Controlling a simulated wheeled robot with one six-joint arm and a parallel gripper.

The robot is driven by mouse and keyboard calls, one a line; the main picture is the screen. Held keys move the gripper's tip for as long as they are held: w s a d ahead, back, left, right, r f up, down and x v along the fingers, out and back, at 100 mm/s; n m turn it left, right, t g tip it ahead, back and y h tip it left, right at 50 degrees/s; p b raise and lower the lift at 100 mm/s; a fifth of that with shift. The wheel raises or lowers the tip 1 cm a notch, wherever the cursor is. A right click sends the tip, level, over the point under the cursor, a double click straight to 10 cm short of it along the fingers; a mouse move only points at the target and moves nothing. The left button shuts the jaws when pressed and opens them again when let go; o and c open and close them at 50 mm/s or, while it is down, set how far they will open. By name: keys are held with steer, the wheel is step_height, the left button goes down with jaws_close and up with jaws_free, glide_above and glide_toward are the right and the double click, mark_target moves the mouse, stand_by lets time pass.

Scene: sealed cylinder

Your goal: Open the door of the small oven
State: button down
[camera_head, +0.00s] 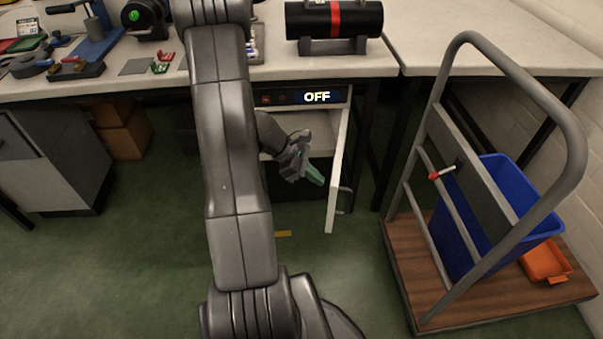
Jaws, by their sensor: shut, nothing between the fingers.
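The small oven (275,96) sits under the bench top, and its panel display reads OFF. Its pale door (337,165) stands swung outward on the right side of the opening, seen nearly edge-on, with a metal handle (345,200) on its right face. My gripper (315,175) is shut and empty. It is in front of the oven opening, to the left of the door's inner side, with its green fingertips close to the door. I cannot tell whether they touch it. My arm hides the left part of the oven and some of its inside.
A trolley (430,262) with a blue bin (490,215) and an orange tray (546,261) stands to the right of the door. A black cylinder with a red band (310,20) rests on the bench above. Green floor (345,275) is clear in front of the door.

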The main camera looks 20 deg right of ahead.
steer(key=shift+s+d, duration=0.3)
steer(key=shift+d, duration=0.25)
